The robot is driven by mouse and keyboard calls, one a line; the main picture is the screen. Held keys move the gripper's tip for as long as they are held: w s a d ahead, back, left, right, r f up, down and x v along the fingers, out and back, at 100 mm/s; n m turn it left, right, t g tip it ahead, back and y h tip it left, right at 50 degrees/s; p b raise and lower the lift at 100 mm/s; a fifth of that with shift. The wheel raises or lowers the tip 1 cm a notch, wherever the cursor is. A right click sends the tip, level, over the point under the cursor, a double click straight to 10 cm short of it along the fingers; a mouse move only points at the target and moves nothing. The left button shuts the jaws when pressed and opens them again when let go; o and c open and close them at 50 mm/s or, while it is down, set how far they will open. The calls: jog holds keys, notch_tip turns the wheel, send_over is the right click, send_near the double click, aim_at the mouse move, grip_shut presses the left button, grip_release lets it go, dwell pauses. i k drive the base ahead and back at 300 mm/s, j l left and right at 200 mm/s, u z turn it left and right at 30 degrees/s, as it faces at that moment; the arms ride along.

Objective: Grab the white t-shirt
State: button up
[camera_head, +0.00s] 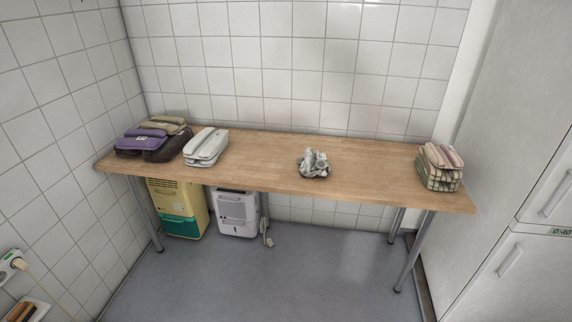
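A folded white garment (206,147), which looks like the white t-shirt, lies on the left part of a wooden table (262,164). It sits just right of a pile of darker folded clothes. A crumpled grey-white cloth (314,164) lies near the middle of the table; I cannot tell what garment it is. My gripper is not in view.
Purple (139,141), brown and beige folded clothes lie at the table's left end. Striped folded clothes (440,168) lie at the right end. A yellow-green unit (178,207) and a white unit (237,212) stand below. White cabinets (500,190) stand right; open floor (270,285) lies in front.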

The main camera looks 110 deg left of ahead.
aim_at(314, 160)
jog(key=u, duration=3.55)
